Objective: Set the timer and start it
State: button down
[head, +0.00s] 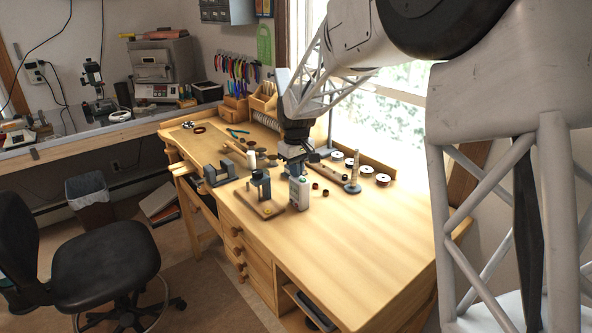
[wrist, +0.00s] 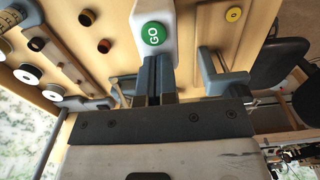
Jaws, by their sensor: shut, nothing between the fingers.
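The timer (head: 299,194) is a pale upright box on the workbench in the head view. In the wrist view the pale timer (wrist: 170,12) shows at the top with a round green button (wrist: 152,33) marked GO. My gripper (head: 296,170) is above the timer, pointing down. In the wrist view my gripper's dark fingers (wrist: 154,59) are shut together and empty, with their tips close to the lower edge of the GO button. I cannot tell whether they touch it. The timer's dial or display is not visible.
A wooden stand with a grey post (head: 263,190) is close left of the timer. A grey vise (head: 219,174) lies farther left. Spools (head: 383,180) and a ring stack (head: 353,181) stand to the right, near the window. The bench's front right (head: 345,255) is clear.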

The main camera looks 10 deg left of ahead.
notch_tip(320, 180, up, 14)
dwell(0.5)
dwell(0.6)
jog(key=shift+a+r, duration=0.1)
jog(key=shift+r, duration=0.05)
jog(key=shift+r, duration=0.1)
jog(key=shift+f, duration=0.2)
dwell(0.3)
notch_tip(320, 180, down, 14)
jog(key=shift+r, duration=0.2)
dwell(0.6)
